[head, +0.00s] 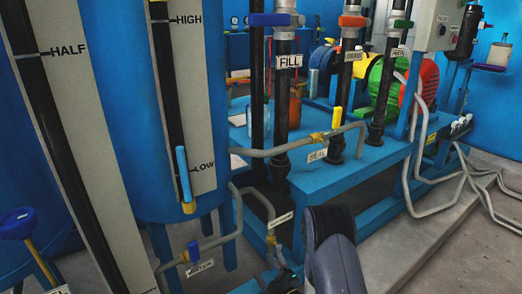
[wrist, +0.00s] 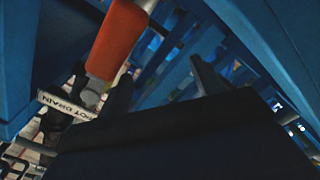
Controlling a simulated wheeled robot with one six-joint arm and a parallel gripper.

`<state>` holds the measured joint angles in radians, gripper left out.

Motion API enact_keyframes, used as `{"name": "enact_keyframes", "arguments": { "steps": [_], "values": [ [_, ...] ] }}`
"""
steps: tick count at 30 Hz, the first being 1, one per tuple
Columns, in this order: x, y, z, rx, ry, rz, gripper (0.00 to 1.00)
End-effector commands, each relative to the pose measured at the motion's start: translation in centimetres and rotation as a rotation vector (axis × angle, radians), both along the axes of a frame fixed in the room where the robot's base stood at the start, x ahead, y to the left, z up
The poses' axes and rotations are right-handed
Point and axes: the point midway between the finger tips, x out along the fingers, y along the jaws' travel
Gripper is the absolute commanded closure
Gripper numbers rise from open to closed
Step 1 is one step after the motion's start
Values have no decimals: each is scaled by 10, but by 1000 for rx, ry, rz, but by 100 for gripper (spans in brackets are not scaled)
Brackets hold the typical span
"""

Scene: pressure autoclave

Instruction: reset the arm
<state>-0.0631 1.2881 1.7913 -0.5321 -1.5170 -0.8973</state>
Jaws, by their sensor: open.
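My gripper (wrist: 160,78) shows in the wrist view as two dark fingers spread apart, with its dark body filling the lower middle. It is open, and I see nothing between the fingers. An orange-red handle (wrist: 118,42) is close to the left finger; I cannot tell whether they touch. A white label (wrist: 68,105) ending in "DRAIN" is just below the handle, partly hidden. In the head view my grey arm rises at the bottom centre; I cannot make out the fingers there.
A blue tank with a level gauge (head: 185,100) stands at left. Black pipes with a "FILL" label (head: 289,62) and coloured handles rise from a blue bench (head: 330,170). Grey pipes (head: 250,205) run low near my arm. Cables (head: 465,180) and open floor lie at right.

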Motion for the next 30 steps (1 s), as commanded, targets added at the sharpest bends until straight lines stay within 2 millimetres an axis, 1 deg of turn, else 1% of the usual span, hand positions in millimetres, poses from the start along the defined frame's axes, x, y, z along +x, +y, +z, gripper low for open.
{"name": "enact_keyframes", "arguments": {
  "steps": [3, 15, 21, 30],
  "values": [
    [-4, 6, 7, 79, 53, 1, 36],
    [-13, 19, 32, 349, 237, 0, 36],
    [-16, 23, 46, 478, 323, 0, 36],
    [-18, 26, 60, 633, 430, 0, 36]
  ]
}}
